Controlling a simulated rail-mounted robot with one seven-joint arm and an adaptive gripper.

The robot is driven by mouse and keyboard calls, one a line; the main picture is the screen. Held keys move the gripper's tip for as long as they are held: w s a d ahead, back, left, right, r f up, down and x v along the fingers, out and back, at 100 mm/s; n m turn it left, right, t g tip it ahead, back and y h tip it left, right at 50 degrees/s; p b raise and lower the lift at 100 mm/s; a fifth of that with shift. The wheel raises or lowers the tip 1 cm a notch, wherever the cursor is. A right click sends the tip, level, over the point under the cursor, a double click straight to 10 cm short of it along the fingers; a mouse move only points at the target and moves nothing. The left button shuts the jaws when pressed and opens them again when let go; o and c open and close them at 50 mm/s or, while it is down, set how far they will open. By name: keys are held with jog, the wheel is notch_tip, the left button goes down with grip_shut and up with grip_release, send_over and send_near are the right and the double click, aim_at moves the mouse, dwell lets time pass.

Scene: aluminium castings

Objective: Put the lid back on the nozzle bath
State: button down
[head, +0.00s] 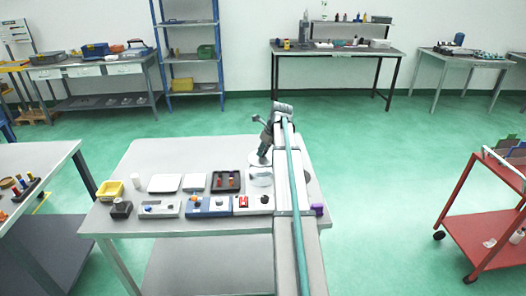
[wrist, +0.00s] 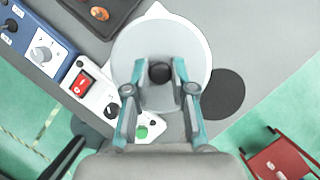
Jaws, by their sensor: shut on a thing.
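My gripper (wrist: 160,85) is shut on the black knob (wrist: 160,71) of a round, pale grey lid (wrist: 135,45). In the head view, my gripper (head: 264,155) points down at the table with the pale lid (head: 254,160) under it. The whitish, round nozzle bath (head: 260,179) stands on the table just below the lid. The lid appears to be a little above the bath, but contact is hard to tell. In the wrist view, a white edge (wrist: 190,17) shows from behind the lid, which hides most of what is below.
A switch box with a red rocker (wrist: 83,84) and a blue box with a dial (wrist: 40,50) stand close by. A dark round patch (wrist: 222,94) lies beside the lid. A dark tray (head: 226,182) and white plates (head: 164,184) are to the left.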

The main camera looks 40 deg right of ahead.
aim_at(263, 157)
notch_tip(263, 157, down, 3)
jog(key=shift+a+f+b, duration=0.1)
jog(key=shift+f+b, duration=0.05)
jog(key=shift+b, duration=0.95)
jog(key=shift+f, duration=1.05)
jog(key=shift+p, duration=0.5)
jog(key=shift+f+p, duration=0.15)
jog(key=shift+p, duration=0.35)
dwell(1.3)
jog(key=shift+c, duration=2)
grip_release()
